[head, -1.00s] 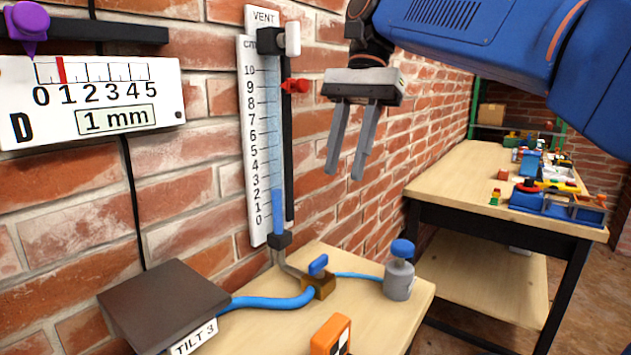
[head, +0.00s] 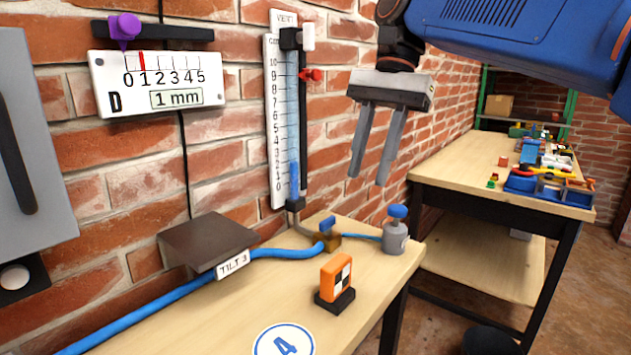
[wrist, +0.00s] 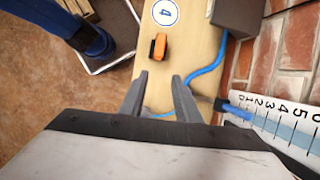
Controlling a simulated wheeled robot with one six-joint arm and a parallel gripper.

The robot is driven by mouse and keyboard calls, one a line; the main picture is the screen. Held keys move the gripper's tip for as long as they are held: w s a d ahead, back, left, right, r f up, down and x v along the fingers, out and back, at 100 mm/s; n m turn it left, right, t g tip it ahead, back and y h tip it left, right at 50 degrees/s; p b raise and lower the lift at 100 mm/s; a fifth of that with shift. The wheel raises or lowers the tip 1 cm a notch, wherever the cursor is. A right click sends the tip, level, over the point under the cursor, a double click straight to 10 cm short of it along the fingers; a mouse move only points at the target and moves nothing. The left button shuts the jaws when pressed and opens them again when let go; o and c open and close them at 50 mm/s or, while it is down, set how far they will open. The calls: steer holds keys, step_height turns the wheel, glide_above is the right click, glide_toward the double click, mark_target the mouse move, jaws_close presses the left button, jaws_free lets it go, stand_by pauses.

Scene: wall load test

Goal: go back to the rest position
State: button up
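My gripper (head: 369,146) hangs from my blue arm at the upper right of the head view. Its two fingers point down, parted, with nothing between them. It is in front of the brick wall, to the right of the white scale. In the wrist view my gripper (wrist: 158,98) also shows two separate fingers with a gap over the wooden bench. An orange block with a checkered face (head: 335,279) stands on the bench below; it also shows in the wrist view (wrist: 158,47). My gripper touches nothing that I can see.
A scale (head: 272,130) and a gauge (head: 157,84) are on the wall. A cluttered second table (head: 460,170) stands at right.

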steer(key=s+d+f+n+t+h, duration=0.1)
steer(key=s+d+f, duration=0.3)
steer(key=f, duration=0.6)
steer(key=s+d+f+n+t+h, duration=0.1)
steer(key=s+d+f+n+t, duration=0.2)
steer(key=d+f, duration=0.6)
steer(key=s+d+f+n+t, duration=0.3)
steer(key=s+d+f, duration=0.3)
steer(key=f, duration=0.7)
steer(key=shift+s+d+f+t+h, duration=0.2)
steer(key=shift+d+t+h, duration=0.1)
steer(key=shift+d+h, duration=0.15)
steer(key=shift+w, duration=0.1)
